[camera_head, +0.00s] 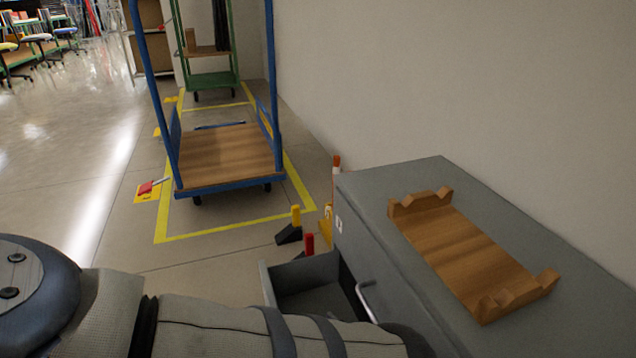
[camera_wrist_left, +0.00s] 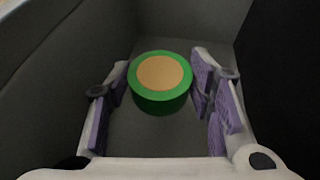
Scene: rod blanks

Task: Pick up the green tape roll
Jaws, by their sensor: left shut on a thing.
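The green tape roll (camera_wrist_left: 160,101), a green ring with a tan centre, sits between the fingers of my left gripper (camera_wrist_left: 161,78) in the left wrist view. The gripper is shut on the roll, with purple pads on either side. Both are inside the grey drawer (camera_wrist_left: 62,90), whose walls rise around them. In the head view my left arm crosses the bottom from the left and hides the gripper and the roll; part of the open drawer (camera_head: 308,273) shows. My right gripper is not in view.
The grey cabinet (camera_head: 372,187) carries a wooden cradle (camera_head: 465,255) on top, and a wall stands behind it. A blue cart (camera_head: 228,158) stands beyond, inside yellow floor lines. Open floor lies to the left.

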